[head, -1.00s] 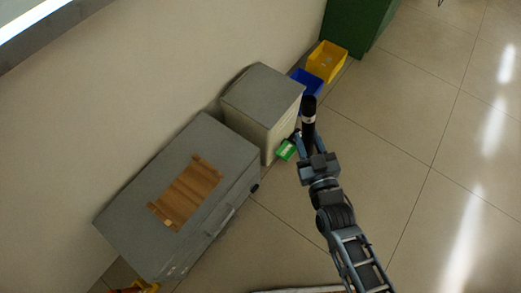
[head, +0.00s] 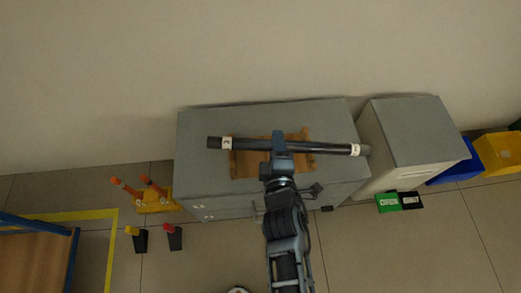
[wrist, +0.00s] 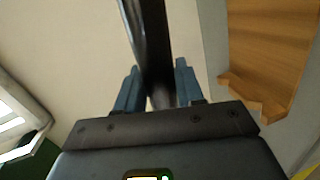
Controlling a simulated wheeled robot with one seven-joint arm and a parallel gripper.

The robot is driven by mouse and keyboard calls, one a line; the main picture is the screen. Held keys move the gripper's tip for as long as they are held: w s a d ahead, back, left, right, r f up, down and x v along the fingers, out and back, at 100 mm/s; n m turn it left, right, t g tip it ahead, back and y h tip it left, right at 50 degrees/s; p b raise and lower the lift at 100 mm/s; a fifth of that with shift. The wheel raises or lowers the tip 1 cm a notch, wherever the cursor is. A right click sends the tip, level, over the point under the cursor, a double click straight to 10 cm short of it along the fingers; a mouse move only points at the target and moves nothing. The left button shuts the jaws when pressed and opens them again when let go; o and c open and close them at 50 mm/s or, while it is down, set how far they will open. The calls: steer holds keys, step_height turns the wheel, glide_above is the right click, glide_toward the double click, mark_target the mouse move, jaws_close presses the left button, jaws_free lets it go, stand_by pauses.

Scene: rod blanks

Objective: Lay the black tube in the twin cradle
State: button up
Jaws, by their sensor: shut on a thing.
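The black tube (head: 325,147) is long and dark, with a white label near each end. My gripper (head: 279,142) is shut on it near its middle, and the tube lies nearly level across the head view. The wooden twin cradle (head: 244,168) lies on top of the grey cabinet, and the tube passes in front of it in this view. The tube's height above it cannot be told. In the wrist view the tube (wrist: 150,40) runs up between the fingers, and the wooden cradle (wrist: 262,45) shows to the right, apart from the tube.
The grey cabinet (head: 205,160) stands against the wall. A second, smaller cabinet (head: 410,125) stands to its right, with green (head: 388,202) and black boxes on the floor before it. Blue and yellow bins are farther right. Orange-topped yellow stands (head: 155,200) are at left.

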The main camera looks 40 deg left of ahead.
mark_target(259, 147)
steer(key=a, duration=0.1)
steer(key=s+a+f+n+b, duration=0.1)
steer(key=s+a+f+n+g+y, duration=0.1)
steer(key=shift+s+a+f+b, duration=0.1)
steer(key=shift+s+a+b, duration=0.05)
steer(key=shift+a+b, duration=0.25)
step_height(259, 147, down, 9)
steer(key=b, duration=0.9)
steer(key=shift+f, duration=0.15)
steer(key=o, duration=1.1)
steer(key=shift+o, duration=0.2)
steer(key=shift+d, duration=0.1)
steer(key=p+v, duration=0.4)
steer(key=v, duration=0.2)
steer(key=shift+s+d+r, duration=0.15)
steer(key=shift+s+r, duration=0.05)
steer(key=shift+s, duration=0.05)
steer(key=shift+s+d, duration=0.35)
steer(key=shift+d, duration=0.1)
